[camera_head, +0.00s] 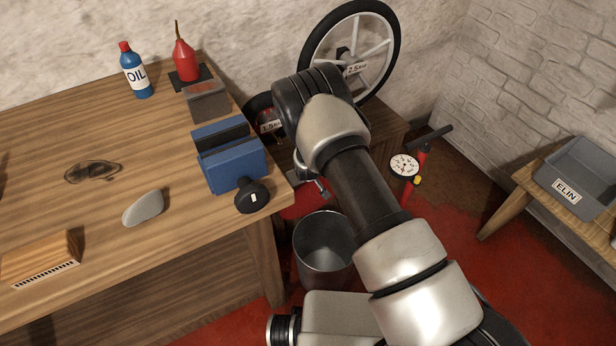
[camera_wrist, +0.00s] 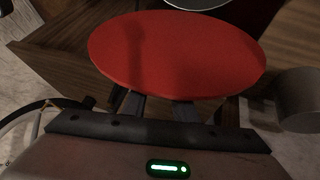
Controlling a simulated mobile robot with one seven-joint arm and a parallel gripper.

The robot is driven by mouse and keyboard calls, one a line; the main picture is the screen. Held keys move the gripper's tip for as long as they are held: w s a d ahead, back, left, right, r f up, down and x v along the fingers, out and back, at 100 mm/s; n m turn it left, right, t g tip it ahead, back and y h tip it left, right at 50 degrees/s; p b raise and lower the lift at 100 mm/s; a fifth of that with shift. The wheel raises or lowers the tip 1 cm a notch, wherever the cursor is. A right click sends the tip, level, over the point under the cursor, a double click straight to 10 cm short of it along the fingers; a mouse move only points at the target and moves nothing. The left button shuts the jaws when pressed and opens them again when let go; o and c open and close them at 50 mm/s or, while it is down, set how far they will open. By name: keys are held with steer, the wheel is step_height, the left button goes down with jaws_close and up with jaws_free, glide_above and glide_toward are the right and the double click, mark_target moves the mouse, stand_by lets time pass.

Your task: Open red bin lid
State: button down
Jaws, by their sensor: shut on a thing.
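The red bin lid (camera_wrist: 178,52) is a flat red disc filling the upper middle of the wrist view. My gripper (camera_wrist: 158,108) is at its near edge. The two dark fingers reach under that edge, and the exact point of grip is hidden beneath the disc. My gripper is shut on the lid. In the head view my gripper (camera_head: 312,182) shows only in part behind my arm, beside the workbench corner. A grey metal bin (camera_head: 324,262) stands on the floor below it, its round mouth and dark inside showing.
The wooden workbench (camera_head: 100,140) fills the left, with a blue vise (camera_head: 232,160) near its corner. A spoked wheel (camera_head: 355,50) stands behind my arm, and a red pump with a gauge (camera_head: 404,165) to its right.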

steer(key=shift+a, duration=0.1)
steer(key=c, duration=1.5)
jaws_free()
steer(key=shift+o, duration=0.2)
steer(key=p+v, duration=0.3)
steer(key=v, duration=1.4)
steer(key=shift+r+p, duration=0.15)
steer(key=shift+p, duration=0.2)
